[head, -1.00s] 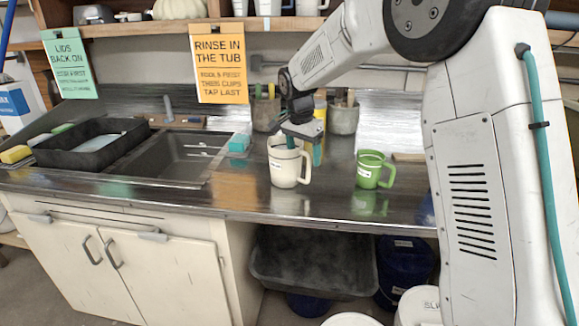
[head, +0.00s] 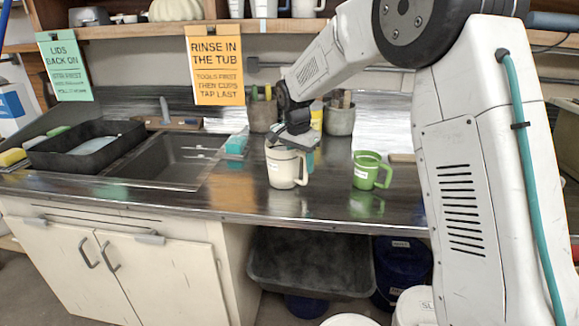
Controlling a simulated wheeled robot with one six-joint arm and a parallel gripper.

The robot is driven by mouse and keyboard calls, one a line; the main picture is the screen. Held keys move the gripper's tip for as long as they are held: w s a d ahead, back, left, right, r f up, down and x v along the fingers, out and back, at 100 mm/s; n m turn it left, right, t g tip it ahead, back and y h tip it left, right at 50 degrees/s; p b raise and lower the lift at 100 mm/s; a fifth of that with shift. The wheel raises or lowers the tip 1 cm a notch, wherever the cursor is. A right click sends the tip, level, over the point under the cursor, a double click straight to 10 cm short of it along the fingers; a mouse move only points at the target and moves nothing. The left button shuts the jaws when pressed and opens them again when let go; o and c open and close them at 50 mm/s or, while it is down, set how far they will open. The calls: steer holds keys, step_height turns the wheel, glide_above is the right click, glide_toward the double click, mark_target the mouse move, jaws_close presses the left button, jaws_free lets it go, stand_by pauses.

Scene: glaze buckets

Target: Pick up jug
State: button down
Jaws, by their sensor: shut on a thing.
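A cream jug (head: 283,172) with a handle on its right and a small label stands upright on the dark counter. My gripper (head: 293,146) reaches down over its rim from above and is shut on it. One teal finger shows at the right of the rim; the other finger is mostly hidden. The jug's base appears to be at the counter, with no clear gap. A green jug (head: 366,171) with a label and a handle on its right stands apart to the right.
A sink (head: 165,158) and a black tub (head: 88,148) lie to the left on the counter (head: 235,198). Tool pots (head: 340,120) stand behind the cream jug. A teal sponge-like block (head: 236,145) is by the sink. A shelf (head: 150,30) hangs above.

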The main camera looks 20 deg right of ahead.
steer(key=shift+r, duration=0.1)
steer(key=shift+r, duration=1.7)
steer(key=s+a+r, duration=0.1)
steer(key=s, duration=1.4)
steer(key=shift+s+r, duration=0.2)
steer(key=shift+s, duration=0.3)
